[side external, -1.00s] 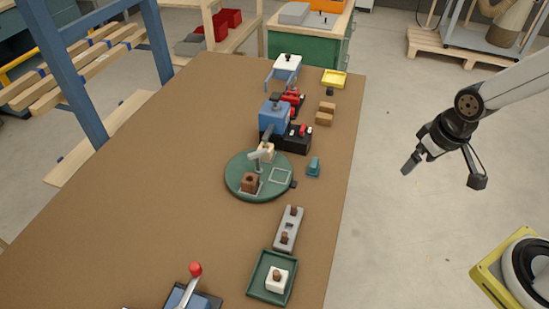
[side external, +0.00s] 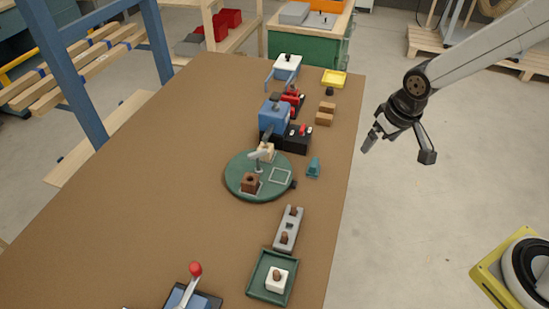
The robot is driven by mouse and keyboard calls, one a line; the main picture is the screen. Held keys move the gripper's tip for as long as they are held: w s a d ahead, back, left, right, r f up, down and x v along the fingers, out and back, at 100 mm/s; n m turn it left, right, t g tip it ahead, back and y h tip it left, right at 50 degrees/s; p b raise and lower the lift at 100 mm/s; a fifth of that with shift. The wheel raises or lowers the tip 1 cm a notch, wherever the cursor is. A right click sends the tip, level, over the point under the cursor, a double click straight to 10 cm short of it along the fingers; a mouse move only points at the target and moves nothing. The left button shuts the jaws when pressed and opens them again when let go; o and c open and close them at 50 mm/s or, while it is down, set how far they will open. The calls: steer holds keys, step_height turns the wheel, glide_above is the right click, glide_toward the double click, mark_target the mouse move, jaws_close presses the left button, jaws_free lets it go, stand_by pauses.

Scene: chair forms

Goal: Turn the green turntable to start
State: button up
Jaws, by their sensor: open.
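The green turntable (side external: 246,168) is a round disc lying on the brown table. A brown block (side external: 250,182) with a hole sits on its near left part, and a pale square outline (side external: 280,176) is marked on its right part. A grey lever-like piece (side external: 259,158) and a light wooden piece stand near its middle and back. A small dark tab (side external: 294,184) sticks out at its right rim. My gripper (side external: 371,141) is open and empty, in the air to the right of the table edge, apart from the turntable.
A blue machine (side external: 273,116) with a black base stands behind the turntable. A teal piece (side external: 314,168) is right of it. A grey block with knobs (side external: 288,228) and a green tray (side external: 256,274) lie nearer. A red-knobbed lever (side external: 195,270) is at front. The table's left is clear.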

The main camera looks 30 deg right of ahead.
steer(key=w+a+f, duration=0.2)
steer(key=w+a, duration=0.7)
steer(key=w, duration=0.2)
steer(key=t, duration=0.2)
glide_toward(258, 152)
steer(key=shift+w+f, duration=0.35)
steer(key=shift+f, duration=0.1)
steer(key=shift+g, duration=0.3)
steer(key=shift+x, duration=3.9)
steer(key=shift+r, duration=0.1)
jaws_close()
